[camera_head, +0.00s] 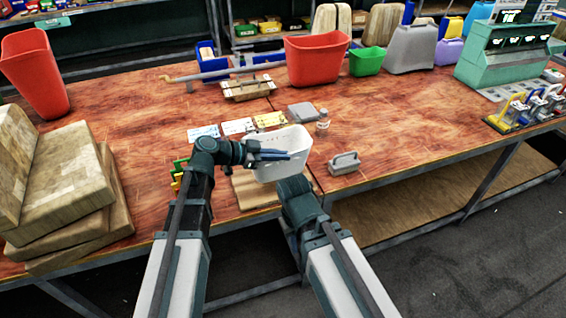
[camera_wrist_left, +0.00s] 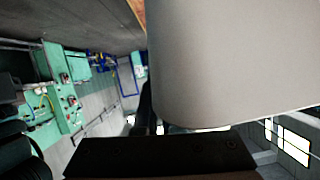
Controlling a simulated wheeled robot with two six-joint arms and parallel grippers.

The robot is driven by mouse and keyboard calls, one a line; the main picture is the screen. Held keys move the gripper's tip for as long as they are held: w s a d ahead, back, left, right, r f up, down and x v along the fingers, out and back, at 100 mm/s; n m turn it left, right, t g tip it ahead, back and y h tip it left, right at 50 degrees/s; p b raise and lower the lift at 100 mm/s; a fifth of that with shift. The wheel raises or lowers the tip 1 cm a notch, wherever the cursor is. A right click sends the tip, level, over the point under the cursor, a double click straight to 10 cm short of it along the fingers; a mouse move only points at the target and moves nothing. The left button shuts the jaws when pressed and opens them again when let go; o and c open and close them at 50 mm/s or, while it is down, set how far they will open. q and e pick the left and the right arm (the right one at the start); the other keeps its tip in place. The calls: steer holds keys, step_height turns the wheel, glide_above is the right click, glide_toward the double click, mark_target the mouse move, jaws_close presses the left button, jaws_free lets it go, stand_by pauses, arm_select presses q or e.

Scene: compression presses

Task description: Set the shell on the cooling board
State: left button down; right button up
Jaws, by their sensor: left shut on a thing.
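The white, open-topped shell (camera_head: 293,142) is at the middle of the bench in the head view. My left gripper (camera_head: 272,154) is shut on its near left side. In the left wrist view the shell's smooth pale wall (camera_wrist_left: 235,60) fills the upper right, close above a dark finger (camera_wrist_left: 160,158). The cooling board appears to be the light wooden board (camera_head: 246,190) at the bench's front edge. The shell overlaps its far side in the picture; I cannot tell whether they touch. My right arm's end (camera_head: 295,188) is just below the shell; its fingers are hidden.
Stacked wooden blocks (camera_head: 75,190) stand at the left. A red bin (camera_head: 316,58) stands behind.

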mark_target(283, 162)
arm_select(q)
steer(key=shift+w+d, duration=0.15)
steer(key=shift+w, duration=0.05)
steer(key=f+b, duration=0.3)
steer(key=shift+w+d+f+b, duration=0.3)
steer(key=shift+f+b, duration=0.05)
steer(key=shift+f, duration=0.1)
steer(key=c, duration=1)
jaws_free()
